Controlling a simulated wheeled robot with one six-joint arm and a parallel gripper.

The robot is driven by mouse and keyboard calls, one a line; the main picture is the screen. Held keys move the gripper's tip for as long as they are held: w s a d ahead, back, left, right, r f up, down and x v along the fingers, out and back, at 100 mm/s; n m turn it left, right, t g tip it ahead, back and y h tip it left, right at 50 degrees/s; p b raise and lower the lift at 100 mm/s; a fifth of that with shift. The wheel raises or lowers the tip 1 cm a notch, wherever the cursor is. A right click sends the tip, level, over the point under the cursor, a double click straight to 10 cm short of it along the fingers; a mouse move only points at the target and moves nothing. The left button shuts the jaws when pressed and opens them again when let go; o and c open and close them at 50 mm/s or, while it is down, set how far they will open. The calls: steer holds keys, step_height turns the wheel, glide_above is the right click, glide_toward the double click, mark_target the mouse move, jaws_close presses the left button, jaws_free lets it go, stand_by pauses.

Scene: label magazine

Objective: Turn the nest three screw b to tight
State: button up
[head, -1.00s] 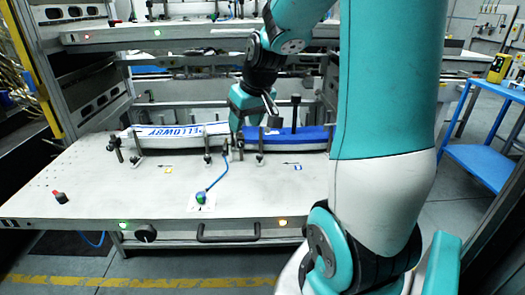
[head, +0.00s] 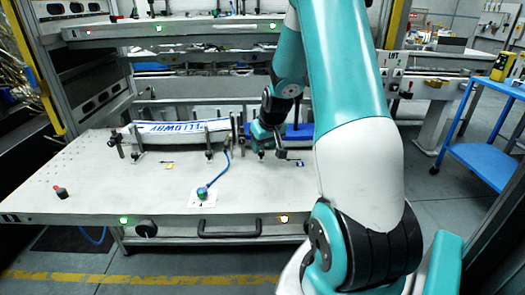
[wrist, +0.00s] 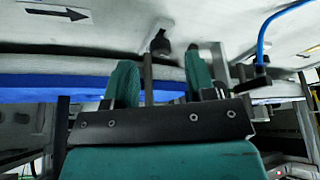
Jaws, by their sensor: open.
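My gripper (head: 260,146) is at the front left end of the blue label stack (head: 305,130), low over the magazine deck. In the wrist view its two green fingers (wrist: 160,70) are apart with nothing gripped. A dark screw knob (wrist: 160,45) on a thin post shows just beyond and between the fingertips; I cannot tell whether they touch it. I see no marking that names it screw b, and its turn state cannot be read. The blue stack also shows in the wrist view (wrist: 45,82). In the head view my gripper hides the screw area.
A white stack with blue lettering (head: 178,133) lies left, with clamp posts before it. A blue cable rises from a green-topped connector (head: 202,192) in front. A red-topped button (head: 61,192) stands at far left. The deck's front is mostly clear.

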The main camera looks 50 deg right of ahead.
steer(key=shift+x, duration=1.3)
steer(key=c, duration=0.9)
steer(key=shift+a+r+m+h, duration=0.15)
steer(key=shift+m+h, duration=0.15)
steer(key=shift+m, duration=0.7)
steer(key=m+g+h, duration=0.1)
steer(key=m, duration=0.1)
steer(key=shift+w+m+p, duration=0.1)
steer(key=shift+m+p, duration=0.3)
steer(key=o, duration=0.9)
steer(key=p+v, duration=0.1)
steer(key=v, duration=1.6)
